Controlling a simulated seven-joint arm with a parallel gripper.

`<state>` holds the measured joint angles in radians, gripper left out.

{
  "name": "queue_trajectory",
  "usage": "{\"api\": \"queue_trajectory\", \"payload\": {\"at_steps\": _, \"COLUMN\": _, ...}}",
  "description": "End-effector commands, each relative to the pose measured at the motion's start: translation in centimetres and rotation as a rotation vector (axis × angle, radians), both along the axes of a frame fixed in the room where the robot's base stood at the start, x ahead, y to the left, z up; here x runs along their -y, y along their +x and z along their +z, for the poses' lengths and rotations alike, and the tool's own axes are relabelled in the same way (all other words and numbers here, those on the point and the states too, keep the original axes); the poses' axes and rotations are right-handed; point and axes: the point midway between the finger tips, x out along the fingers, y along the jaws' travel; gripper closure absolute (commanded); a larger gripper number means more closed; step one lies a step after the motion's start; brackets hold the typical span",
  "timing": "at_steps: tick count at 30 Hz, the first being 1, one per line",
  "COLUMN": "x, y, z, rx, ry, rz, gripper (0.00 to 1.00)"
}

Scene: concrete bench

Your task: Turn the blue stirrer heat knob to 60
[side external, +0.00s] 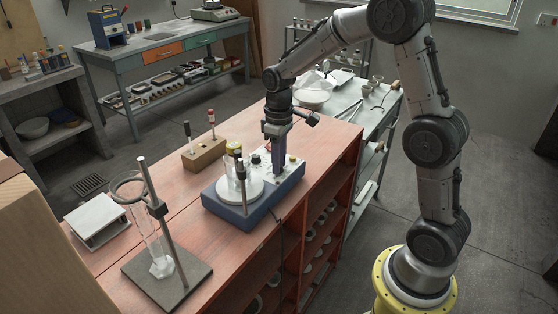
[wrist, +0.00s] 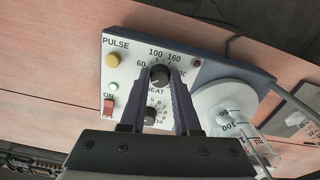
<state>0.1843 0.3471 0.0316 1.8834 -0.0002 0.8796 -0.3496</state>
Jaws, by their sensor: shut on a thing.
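The blue stirrer (side external: 232,213) stands on the red bench, with a light control panel and a round white plate. In the wrist view, its black heat knob (wrist: 160,75) sits under the marks 60, 100 and 160; a further mark is partly covered. My gripper (wrist: 161,72) reaches down onto the panel, its two dark fingers shut on either side of the heat knob. I cannot make out which mark the knob points to. In the side view my gripper (side external: 279,168) points down over the panel and hides the knob.
A second black knob (wrist: 150,115) lies between my fingers, below the heat knob. A yellow pulse button (wrist: 113,60) and a red switch (wrist: 108,107) are to the left. A glass beaker (side external: 232,178) stands on the plate, near a rod stand (side external: 162,214) and wooden block (side external: 203,155).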

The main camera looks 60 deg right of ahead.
Motion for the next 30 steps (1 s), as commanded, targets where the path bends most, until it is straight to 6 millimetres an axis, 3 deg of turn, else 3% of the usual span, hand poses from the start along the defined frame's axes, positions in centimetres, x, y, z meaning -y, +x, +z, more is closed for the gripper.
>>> {"api": "queue_trajectory", "payload": {"at_steps": 30, "x": -0.16, "y": 0.04, "z": 0.14, "rx": 0.001, "ry": 0.0, "rz": -0.74, "gripper": 1.0}}
